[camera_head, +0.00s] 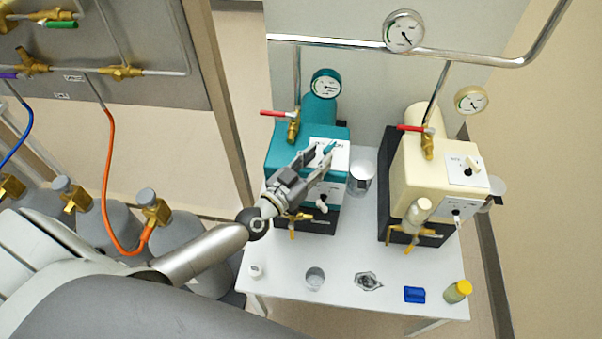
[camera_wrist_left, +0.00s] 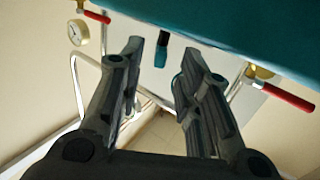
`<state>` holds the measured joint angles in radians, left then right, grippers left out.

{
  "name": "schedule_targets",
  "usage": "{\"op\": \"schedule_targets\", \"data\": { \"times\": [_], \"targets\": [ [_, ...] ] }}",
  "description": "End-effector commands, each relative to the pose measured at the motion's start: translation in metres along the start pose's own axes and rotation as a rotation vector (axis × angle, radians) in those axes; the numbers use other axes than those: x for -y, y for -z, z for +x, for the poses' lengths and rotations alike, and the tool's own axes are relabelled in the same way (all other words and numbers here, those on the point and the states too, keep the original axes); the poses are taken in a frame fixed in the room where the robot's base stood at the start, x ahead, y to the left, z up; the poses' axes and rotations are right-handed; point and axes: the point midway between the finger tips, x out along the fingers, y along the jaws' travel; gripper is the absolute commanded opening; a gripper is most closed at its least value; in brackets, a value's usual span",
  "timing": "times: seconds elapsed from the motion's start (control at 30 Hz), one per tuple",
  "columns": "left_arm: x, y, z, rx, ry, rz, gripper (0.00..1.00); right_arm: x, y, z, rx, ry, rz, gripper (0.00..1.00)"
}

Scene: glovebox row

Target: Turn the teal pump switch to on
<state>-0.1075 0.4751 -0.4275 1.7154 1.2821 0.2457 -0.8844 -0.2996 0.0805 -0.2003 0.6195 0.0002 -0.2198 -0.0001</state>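The teal pump (camera_head: 283,148) stands on the white table, at the left of two pumps. Its white switch panel (camera_head: 318,150) on top is partly covered by my left gripper (camera_head: 319,158). A small dark teal knob, seemingly the pump switch (camera_wrist_left: 161,50), shows between the spread fingertips of my left gripper (camera_wrist_left: 162,58) in the left wrist view. The fingers are open, one on each side of it, with gaps visible; I cannot tell its exact depth or setting. My right gripper is not in view.
A cream pump (camera_head: 407,170) stands to the right. Red-handled valves (camera_head: 293,124) and pipes (camera_head: 350,43) rise behind both pumps. Small items, including a yellow-capped jar (camera_head: 457,291), line the table's front.

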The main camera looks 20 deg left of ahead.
Motion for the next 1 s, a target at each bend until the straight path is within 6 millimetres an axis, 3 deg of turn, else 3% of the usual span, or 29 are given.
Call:
{"op": "schedule_targets", "data": {
  "times": [0.2, 0.4, 1.0],
  "targets": [
    [0.000, -0.001, -0.042, 0.004, -0.001, 0.000, 0.32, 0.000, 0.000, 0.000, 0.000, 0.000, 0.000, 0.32],
    [0.000, -0.001, -0.063, 0.001, 0.000, -0.001, 0.32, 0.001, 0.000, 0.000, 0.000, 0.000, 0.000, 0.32],
    [0.000, 0.000, -0.069, 0.000, 0.000, -0.001, 0.32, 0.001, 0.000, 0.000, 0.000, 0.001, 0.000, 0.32]
  ]
}}
